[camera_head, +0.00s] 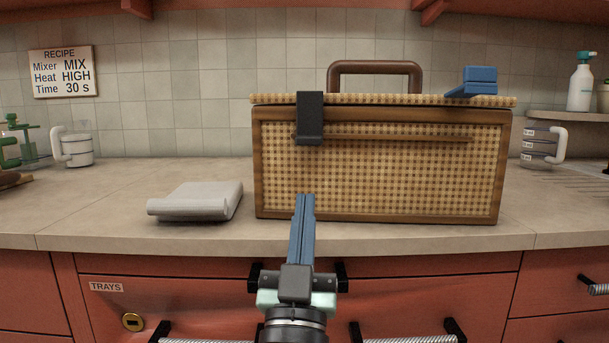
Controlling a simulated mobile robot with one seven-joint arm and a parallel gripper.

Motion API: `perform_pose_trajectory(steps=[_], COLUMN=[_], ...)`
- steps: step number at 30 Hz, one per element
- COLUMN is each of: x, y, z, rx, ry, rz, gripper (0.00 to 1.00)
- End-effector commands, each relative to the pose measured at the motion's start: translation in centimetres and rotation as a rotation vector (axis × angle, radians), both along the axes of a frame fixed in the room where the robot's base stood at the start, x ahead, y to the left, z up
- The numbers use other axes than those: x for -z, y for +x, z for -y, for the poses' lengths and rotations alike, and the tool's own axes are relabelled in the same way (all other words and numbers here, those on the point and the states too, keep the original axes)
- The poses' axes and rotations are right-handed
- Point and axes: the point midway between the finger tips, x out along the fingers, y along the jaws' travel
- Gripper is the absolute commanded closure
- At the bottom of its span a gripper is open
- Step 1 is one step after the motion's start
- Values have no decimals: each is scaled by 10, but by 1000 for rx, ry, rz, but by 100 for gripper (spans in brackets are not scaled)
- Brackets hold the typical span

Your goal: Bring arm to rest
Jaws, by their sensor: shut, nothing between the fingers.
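My gripper (303,199) is in the lower middle of the head view. Its two blue fingers are together, point away from me, and hold nothing. The fingertips show in front of the lower part of a wicker box (400,170) on the counter. How far they are from the box I cannot tell. Part of my wrist shows below, in front of the red drawers.
The wicker box has a brown handle, a dark clasp (310,118) and a blue piece (475,82) on its lid. A folded grey cloth (196,200) lies left of it. Drawer handles (597,288) jut out in front.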

Motion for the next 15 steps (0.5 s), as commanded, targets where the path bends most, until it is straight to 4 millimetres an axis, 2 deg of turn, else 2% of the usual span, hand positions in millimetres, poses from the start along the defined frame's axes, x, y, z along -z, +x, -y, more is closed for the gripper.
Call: perform_pose_trajectory(steps=[1,3,10,13,15], x=[14,24,40,21,-8], y=[-3,-6,-11,-20,-32], z=[-2,-2,-2,4,12], rx=[-4,-4,-2,8,17], ry=[0,0,2,14,35], rz=[0,1,5,23,43], gripper=[100,100,100,100,100])
